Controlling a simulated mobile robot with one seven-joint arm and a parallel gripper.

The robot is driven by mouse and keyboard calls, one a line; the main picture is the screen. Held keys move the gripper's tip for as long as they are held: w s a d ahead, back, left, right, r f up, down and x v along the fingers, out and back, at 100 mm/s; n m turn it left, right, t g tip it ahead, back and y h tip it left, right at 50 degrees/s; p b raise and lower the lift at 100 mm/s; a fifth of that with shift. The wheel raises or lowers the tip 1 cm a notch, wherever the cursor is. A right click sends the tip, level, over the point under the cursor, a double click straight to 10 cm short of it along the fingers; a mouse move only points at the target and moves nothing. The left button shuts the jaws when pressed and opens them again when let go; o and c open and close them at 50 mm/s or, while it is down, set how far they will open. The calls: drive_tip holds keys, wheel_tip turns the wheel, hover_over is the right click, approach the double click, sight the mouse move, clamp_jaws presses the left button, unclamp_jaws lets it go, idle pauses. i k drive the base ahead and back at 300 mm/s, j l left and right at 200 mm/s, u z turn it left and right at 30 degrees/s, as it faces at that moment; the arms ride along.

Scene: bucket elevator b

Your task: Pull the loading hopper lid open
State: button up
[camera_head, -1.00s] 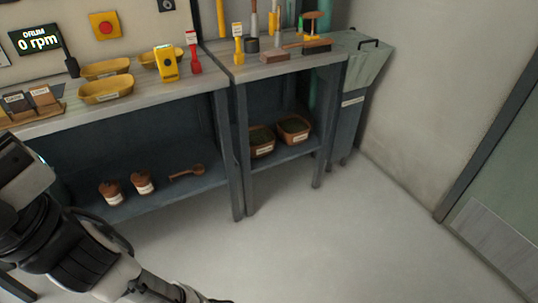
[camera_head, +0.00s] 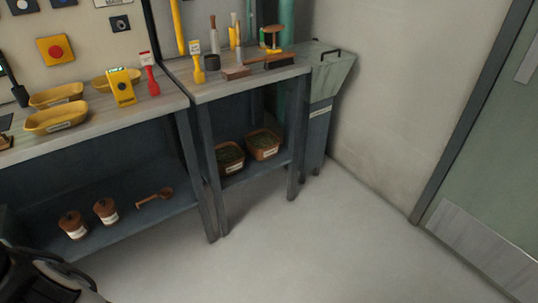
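The loading hopper (camera_head: 318,118) is a grey-green bin in the corner, right of the workbench. Its sloped lid (camera_head: 326,69) looks closed, and a dark bar handle (camera_head: 327,52) sits on its upper part. A label is on its front. Part of my arm shows at the bottom left corner, far from the hopper. My gripper is not in view.
A small bench (camera_head: 245,87) with brushes and tools stands directly left of the hopper. Tubs (camera_head: 263,144) sit on its lower shelf. A longer bench (camera_head: 93,131) with yellow scoops continues left. The floor (camera_head: 320,240) in front is clear. A green door (camera_head: 492,190) is at right.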

sight(317, 54)
drive_tip(key=i+l+u, duration=0.1)
drive_tip(key=i+l, duration=0.2)
drive_tip(key=i+l+u, duration=0.15)
drive_tip(key=l, duration=0.35)
drive_tip(key=i+l+u, duration=0.1)
drive_tip(key=i+l, duration=0.25)
drive_tip(key=i+l+u, duration=0.1)
drive_tip(key=l, duration=0.4)
drive_tip(key=i+l+u, duration=0.15)
drive_tip(key=i+l, duration=0.15)
drive_tip(key=l, duration=0.2)
drive_tip(key=i+l+u, duration=0.1)
drive_tip(key=l, duration=0.4)
drive_tip(key=i+l+u, duration=0.1)
drive_tip(key=i+l, duration=0.15)
drive_tip(key=l, duration=0.25)
drive_tip(key=i+l+u, duration=0.15)
drive_tip(key=l, duration=0.35)
